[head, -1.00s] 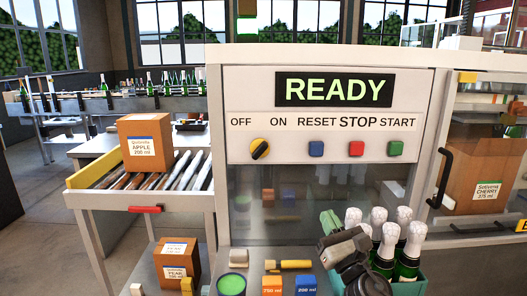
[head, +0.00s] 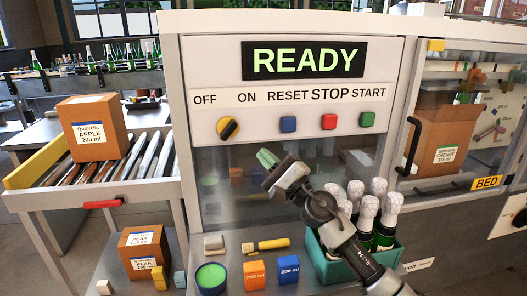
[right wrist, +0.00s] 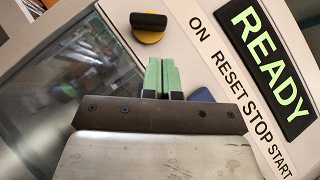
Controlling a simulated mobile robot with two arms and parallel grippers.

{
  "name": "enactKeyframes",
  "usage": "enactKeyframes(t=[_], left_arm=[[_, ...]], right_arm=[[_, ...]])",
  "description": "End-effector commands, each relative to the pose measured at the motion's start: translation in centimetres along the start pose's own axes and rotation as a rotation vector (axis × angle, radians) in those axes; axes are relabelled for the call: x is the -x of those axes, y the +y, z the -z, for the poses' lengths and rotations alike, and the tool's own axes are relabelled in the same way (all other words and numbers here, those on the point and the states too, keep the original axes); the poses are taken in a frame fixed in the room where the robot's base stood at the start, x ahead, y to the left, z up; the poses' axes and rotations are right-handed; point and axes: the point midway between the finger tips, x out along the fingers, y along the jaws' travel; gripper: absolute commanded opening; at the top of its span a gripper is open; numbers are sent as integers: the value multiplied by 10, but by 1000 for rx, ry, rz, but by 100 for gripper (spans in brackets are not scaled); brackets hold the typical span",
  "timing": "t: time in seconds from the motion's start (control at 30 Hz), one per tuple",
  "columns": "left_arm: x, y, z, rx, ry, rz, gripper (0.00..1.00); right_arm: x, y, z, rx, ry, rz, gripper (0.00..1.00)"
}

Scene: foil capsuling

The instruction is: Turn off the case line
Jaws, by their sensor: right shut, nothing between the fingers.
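The control panel (head: 290,118) has a lit READY display (head: 306,59) above OFF, ON, RESET, STOP and START labels. A yellow selector knob (head: 228,128) sits below OFF and ON, its black handle slanting up to the right. Blue (head: 288,124), red (head: 329,122) and green (head: 367,119) buttons sit to its right. My right gripper (head: 266,158) is shut and empty, below and right of the knob. In the right wrist view, its green fingers (right wrist: 162,76) are together, apart from the knob (right wrist: 149,27); the blue button (right wrist: 201,95) is partly hidden behind them. My left gripper is not in view.
A teal crate of foil-topped bottles (head: 397,254) stands under my right arm. A green-topped tub (head: 210,277), orange (head: 254,275) and blue (head: 289,270) blocks stand on the shelf. An APPLE carton (head: 97,127) rests on rollers. A CHERRY carton (head: 445,135) is inside the machine.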

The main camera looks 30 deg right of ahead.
Motion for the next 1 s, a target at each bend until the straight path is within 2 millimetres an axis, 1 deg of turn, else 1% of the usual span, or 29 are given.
enactKeyframes(t=[0.03,0.2,0.3,0.4,0.57,1.0], left_arm=[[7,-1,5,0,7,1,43],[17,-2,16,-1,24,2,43],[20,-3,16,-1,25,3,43],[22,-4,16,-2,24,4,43],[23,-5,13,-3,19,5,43],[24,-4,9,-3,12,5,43]], right_arm=[[-12,-4,-2,-3,-1,2,0],[-44,-3,-2,-4,-1,2,0],[-59,-2,-2,-5,-1,2,0],[-69,-1,-1,-4,-1,0,0],[-77,0,-1,-2,-1,-1,0],[-76,-1,0,5,-1,-7,0]])
